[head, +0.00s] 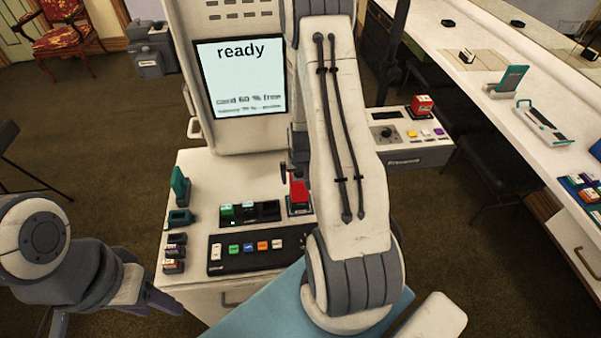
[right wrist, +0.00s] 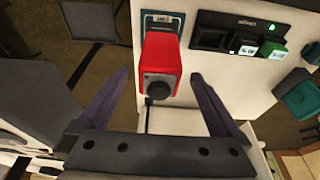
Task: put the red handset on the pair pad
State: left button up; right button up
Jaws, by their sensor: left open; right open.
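The red handset (head: 298,190) stands at the right side of the white counter, partly hidden by my right arm. In the right wrist view the red handset (right wrist: 161,62) shows its dark round end, with a small display behind it. My right gripper (right wrist: 160,78) is open, its fingers apart on either side of the handset, with visible gaps. In the head view its fingers are mostly hidden behind my arm. My left gripper (head: 112,308) is open and empty at the lower left, off the counter. I cannot tell which surface is the pair pad.
A black bay with green-lit modules (head: 248,212) and a button strip (head: 258,247) lie left of the handset. Teal items (head: 180,186) stand at the counter's left edge. A side panel (head: 412,150) with a red block (head: 422,105) is at right. A screen (head: 240,78) reads "ready".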

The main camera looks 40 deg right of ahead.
jog(key=s+a+r+n+g+y, duration=0.15)
jog(key=a+r+n, duration=0.25)
jog(key=a+r, duration=0.65)
jog(key=s+a+r+n+t+y, duration=0.1)
jog(key=s+a+r+n, duration=0.35)
jog(key=a, duration=1.05)
jog(key=s+a+r+n+g, duration=0.1)
jog(key=s+a+r+n, duration=0.1)
jog(key=s, duration=0.5)
jog(key=s+a+r+n+g, duration=0.1)
jog(key=s+a+r+n, duration=0.2)
jog(key=s+a+r, duration=0.2)
jog(key=shift+s+a+r, duration=0.25)
jog(key=shift+s+r, duration=0.45)
jog(key=shift+s, duration=0.15)
